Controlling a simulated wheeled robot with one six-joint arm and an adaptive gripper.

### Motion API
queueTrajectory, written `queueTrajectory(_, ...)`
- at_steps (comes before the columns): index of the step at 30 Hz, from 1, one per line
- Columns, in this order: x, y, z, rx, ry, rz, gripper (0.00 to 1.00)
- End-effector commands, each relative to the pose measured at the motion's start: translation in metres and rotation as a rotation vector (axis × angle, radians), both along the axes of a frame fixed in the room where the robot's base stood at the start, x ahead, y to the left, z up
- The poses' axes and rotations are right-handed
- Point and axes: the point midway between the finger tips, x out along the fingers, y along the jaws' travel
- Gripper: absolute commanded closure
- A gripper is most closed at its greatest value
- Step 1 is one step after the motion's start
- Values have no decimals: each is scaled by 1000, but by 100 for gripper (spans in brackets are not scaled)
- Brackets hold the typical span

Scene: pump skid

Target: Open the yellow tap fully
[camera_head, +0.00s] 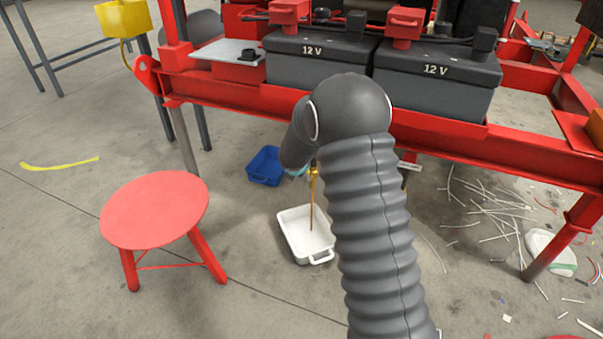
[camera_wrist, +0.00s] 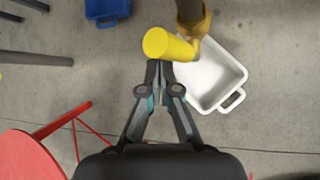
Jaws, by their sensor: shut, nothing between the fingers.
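The yellow tap (camera_wrist: 168,46) shows in the wrist view as a yellow handle joined to a brass-coloured body (camera_wrist: 200,24). My gripper (camera_wrist: 159,68) is shut and empty, its fingertips just below the handle in the picture. I cannot tell whether they touch it. In the head view the tap (camera_head: 313,181) is small and partly hidden by my arm. A thin brown line, like a stream, runs from it down to a white tray (camera_head: 291,240) on the floor. The tray (camera_wrist: 238,72) also shows below the tap in the wrist view.
A red stool (camera_head: 154,210) stands at the left. A blue bin (camera_head: 265,166) is on the floor behind the tray. The red skid frame (camera_head: 230,92) carries two black batteries above the tap. Loose sticks and scraps litter the floor at the right.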

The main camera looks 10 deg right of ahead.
Motion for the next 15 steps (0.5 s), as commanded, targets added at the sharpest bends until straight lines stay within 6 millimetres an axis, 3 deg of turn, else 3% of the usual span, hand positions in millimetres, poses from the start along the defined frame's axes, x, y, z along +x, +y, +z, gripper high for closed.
queueTrajectory(15, 0, -2, 13, -1, 1, -3, 100)
